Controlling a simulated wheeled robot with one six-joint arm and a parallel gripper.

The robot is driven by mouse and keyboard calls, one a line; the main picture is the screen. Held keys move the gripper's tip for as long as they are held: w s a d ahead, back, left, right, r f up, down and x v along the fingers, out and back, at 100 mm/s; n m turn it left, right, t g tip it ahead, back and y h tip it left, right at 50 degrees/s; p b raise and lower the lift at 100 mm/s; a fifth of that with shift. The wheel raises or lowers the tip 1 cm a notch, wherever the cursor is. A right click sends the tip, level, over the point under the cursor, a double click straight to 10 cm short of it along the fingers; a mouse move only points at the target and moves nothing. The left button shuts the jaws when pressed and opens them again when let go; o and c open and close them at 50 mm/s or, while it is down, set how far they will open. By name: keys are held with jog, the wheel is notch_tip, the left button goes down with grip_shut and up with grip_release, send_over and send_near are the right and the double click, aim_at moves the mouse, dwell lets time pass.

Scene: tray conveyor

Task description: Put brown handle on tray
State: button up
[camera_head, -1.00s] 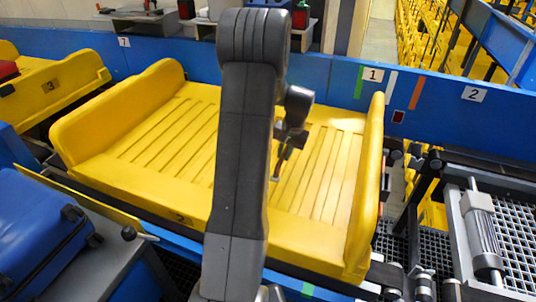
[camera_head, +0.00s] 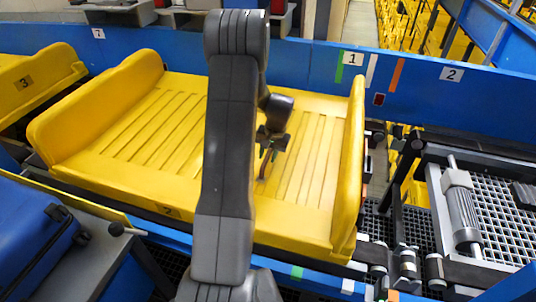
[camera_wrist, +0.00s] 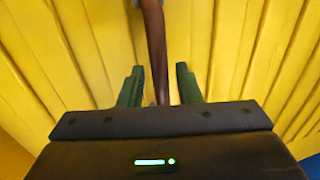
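The brown handle (camera_wrist: 156,45) is a long, thin, dark brown piece in the wrist view. It runs from the top edge down between my two green fingers. My gripper (camera_wrist: 160,80) is open, with a narrow gap on each side of the handle. The yellow tray (camera_head: 100,85) lies under my gripper, and its slats fill the wrist view behind the handle. In the head view my gripper (camera_head: 267,160) is small and dark over the tray's right half. The handle is hard to make out there. Whether it touches the tray, I cannot tell.
A raised yellow side wall (camera_head: 347,175) stands right of my gripper. A blue rail (camera_head: 300,65) runs behind the tray. A blue suitcase (camera_head: 35,240) is at the lower left. Rollers and grating (camera_head: 470,205) are at the right. The visible slats of the tray are bare.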

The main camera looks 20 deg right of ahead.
jog(key=shift+o, duration=0.3)
jog(key=shift+r, duration=0.1)
notch_tip(320, 180, up, 12)
jog(key=s+d+b, duration=0.1)
jog(key=d, duration=0.1)
jog(key=shift+s, duration=0.2)
